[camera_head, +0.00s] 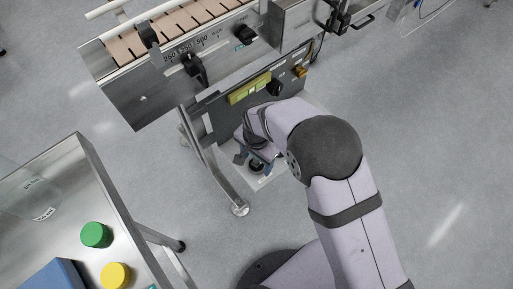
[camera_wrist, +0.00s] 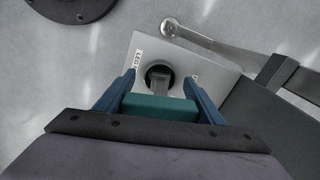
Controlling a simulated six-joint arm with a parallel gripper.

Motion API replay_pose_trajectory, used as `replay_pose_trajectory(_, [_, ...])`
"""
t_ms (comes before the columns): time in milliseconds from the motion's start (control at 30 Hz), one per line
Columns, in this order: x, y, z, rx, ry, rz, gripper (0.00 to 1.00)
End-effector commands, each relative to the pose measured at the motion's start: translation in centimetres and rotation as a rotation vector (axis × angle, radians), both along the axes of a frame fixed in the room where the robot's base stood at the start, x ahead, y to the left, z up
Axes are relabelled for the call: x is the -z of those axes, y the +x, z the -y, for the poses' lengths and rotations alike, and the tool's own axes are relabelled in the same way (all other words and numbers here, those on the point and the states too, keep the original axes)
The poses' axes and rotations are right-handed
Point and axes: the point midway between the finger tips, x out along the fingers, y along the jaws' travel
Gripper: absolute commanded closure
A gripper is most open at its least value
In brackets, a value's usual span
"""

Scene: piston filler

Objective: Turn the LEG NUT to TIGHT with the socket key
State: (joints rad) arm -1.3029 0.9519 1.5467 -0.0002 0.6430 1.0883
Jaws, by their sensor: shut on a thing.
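Beyond the handle, a grey part lines up with a dark round fitting (camera_wrist: 159,70), which appears to be the leg nut, on a pale plate (camera_wrist: 190,58). The handle hides part of it, so I cannot tell how fully the key is seated. Small labels sit at the plate's left and right, too small to read surely. In the head view my gripper (camera_head: 256,156) is low over the plate (camera_head: 280,179), beside the machine's leg; my wrist covers much of it.
A steel leg with a round foot (camera_head: 239,209) stands close left of my gripper. The machine's dark panel (camera_head: 228,121) and conveyor (camera_head: 180,30) are behind and above. A steel table (camera_head: 60,165) with green (camera_head: 95,235) and yellow (camera_head: 116,275) round pieces is at lower left. Floor at right is clear.

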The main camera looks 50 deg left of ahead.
Motion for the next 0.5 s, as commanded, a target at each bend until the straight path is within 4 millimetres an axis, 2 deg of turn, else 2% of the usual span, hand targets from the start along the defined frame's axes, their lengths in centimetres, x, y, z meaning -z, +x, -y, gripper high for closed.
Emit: replay_pose_trajectory(500, [-2.1,0.0,0.0,-0.001,0.000,0.000,0.60])
